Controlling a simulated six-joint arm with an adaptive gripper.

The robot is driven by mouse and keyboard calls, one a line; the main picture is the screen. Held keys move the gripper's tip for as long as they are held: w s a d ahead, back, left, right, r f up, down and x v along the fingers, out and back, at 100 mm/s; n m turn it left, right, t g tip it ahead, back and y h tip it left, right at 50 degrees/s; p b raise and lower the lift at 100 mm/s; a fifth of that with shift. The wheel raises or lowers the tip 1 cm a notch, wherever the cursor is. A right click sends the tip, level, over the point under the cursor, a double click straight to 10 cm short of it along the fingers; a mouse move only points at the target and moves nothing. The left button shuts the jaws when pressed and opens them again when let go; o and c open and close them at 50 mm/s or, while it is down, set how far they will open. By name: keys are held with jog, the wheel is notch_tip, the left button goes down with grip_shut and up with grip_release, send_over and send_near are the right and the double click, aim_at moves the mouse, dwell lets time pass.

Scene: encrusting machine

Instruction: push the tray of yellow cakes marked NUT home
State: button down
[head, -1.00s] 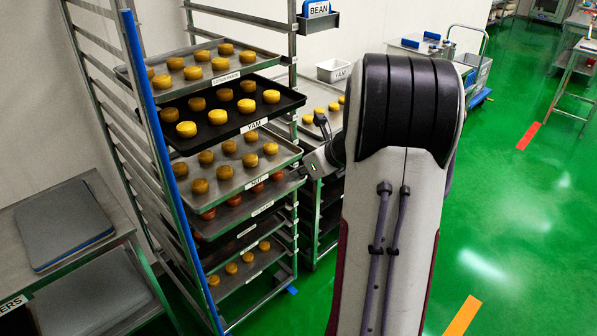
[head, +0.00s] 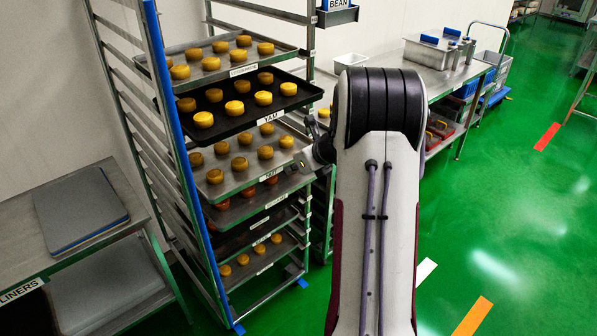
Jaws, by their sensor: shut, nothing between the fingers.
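The NUT tray (head: 243,181) is a metal tray with rows of yellow cakes (head: 240,163). It sits in the tall rack, below the dark YAM tray, with its NUT label on the front edge. My gripper (head: 311,130) is at the right end of the tray's front edge, beside the label. It is shut and holds nothing. My arm hides part of it, and I cannot tell whether it touches the tray. How far the tray stands out of the rack is hard to judge.
The dark YAM tray (head: 245,118) is directly above and stands out towards the front. Trays of reddish and yellow cakes lie below. A rack upright (head: 168,120) with a blue strip stands at the left. A metal table (head: 448,82) is at the right; the green floor between is open.

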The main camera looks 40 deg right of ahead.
jog(key=shift+w, duration=0.5)
jog(key=shift+w, duration=0.15)
jog(key=shift+w, duration=1.5)
jog(key=shift+s, duration=0.15)
jog(key=shift+s, duration=0.8)
send_near(283, 164)
jog(key=shift+s+r, duration=0.25)
jog(key=shift+s, duration=0.7)
jog(key=shift+s+r, duration=0.2)
jog(key=shift+s, duration=0.75)
